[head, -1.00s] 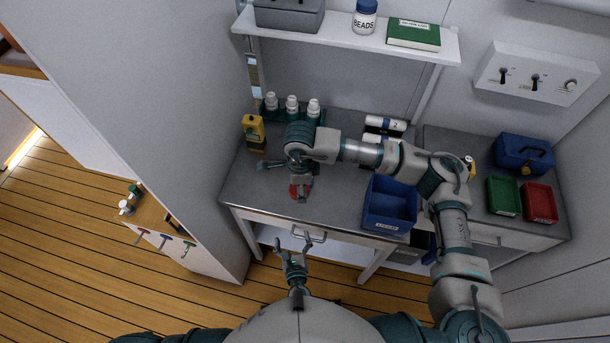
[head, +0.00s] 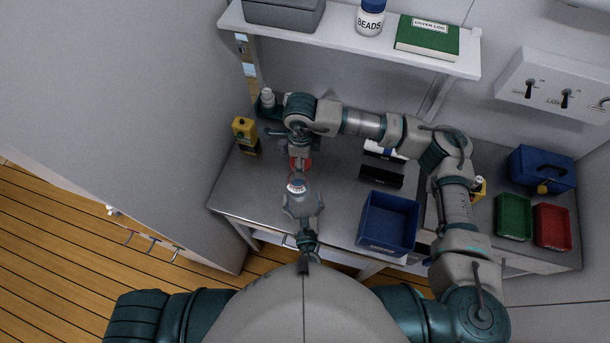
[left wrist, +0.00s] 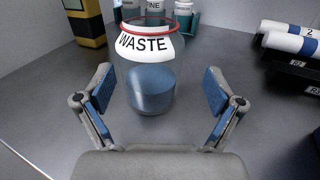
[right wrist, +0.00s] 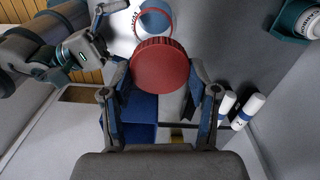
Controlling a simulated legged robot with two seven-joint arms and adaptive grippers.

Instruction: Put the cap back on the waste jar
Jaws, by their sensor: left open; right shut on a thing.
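The waste jar (left wrist: 150,85) is clear, with a WASTE label, blue contents and a red ring at its top. It stands upright on the bench, uncapped, with its top also in the right wrist view (right wrist: 155,18). My left gripper (head: 302,197) is open and low in front of the jar. In the left wrist view its fingers stand apart on either side, not touching it. My right gripper (right wrist: 162,82) is shut on the red cap (right wrist: 160,65). The cap (head: 301,163) is above the bench near the jar, and its exact height is unclear.
Capped bottles in a rack (head: 267,100) and a yellow device (head: 245,136) stand at the back left. A blue bin (head: 388,222) is to the right, with white cylinders (head: 382,149) behind it. A shelf (head: 340,40) overhangs the back.

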